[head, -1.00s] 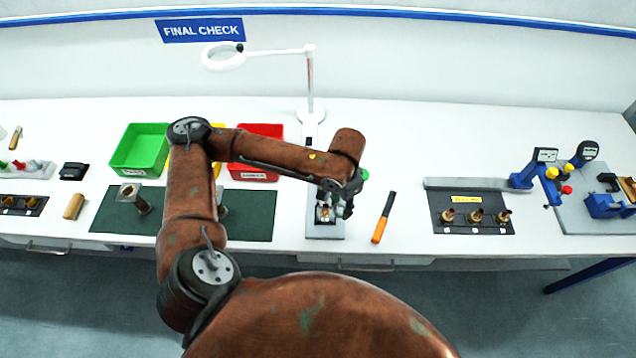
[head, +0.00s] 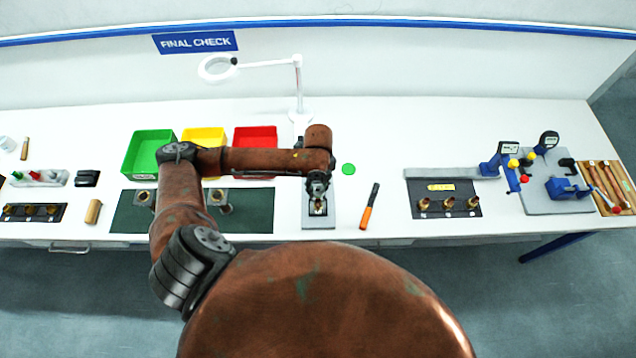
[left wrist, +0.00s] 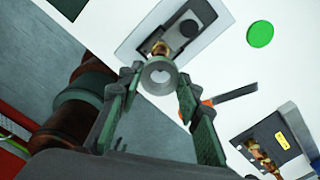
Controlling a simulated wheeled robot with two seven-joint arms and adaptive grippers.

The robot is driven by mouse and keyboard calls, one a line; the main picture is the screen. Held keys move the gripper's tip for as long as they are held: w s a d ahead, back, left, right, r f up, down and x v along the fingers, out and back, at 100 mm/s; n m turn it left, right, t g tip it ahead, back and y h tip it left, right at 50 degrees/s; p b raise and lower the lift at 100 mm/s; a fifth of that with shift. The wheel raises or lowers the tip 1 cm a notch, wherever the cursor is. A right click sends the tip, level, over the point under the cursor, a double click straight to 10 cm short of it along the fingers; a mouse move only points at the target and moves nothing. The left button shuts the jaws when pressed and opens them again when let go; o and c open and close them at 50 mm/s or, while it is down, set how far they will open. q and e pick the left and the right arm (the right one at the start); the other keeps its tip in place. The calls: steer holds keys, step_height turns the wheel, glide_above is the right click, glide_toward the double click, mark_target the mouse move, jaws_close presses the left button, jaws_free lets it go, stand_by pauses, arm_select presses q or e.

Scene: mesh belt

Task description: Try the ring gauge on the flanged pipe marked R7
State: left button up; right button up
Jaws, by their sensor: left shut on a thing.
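My left gripper (head: 318,188) is over the grey fixture plate (head: 312,222) at the middle of the bench. In the left wrist view its fingers (left wrist: 158,82) are shut on a grey ring gauge (left wrist: 159,68). A brass flanged pipe (left wrist: 161,47) stands on the plate just beyond the ring; it also shows in the head view (head: 319,207). The ring appears apart from the pipe, though the height gap is hard to tell. No R7 mark can be read. My right gripper is not in view.
A screwdriver-like orange-handled tool (head: 368,208) lies right of the plate, and a green disc (head: 348,169) behind. A dark rack (head: 430,190) holds several brass pipes further right. Green (head: 148,153), yellow (head: 204,138) and red bins (head: 255,138) stand behind the dark green mat (head: 180,222).

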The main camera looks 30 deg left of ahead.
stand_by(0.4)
arm_select(q)
steer(key=shift+f, duration=1.35)
steer(key=shift+f+b, duration=0.75)
steer(key=shift+f, duration=0.8)
steer(key=shift+p, duration=0.45)
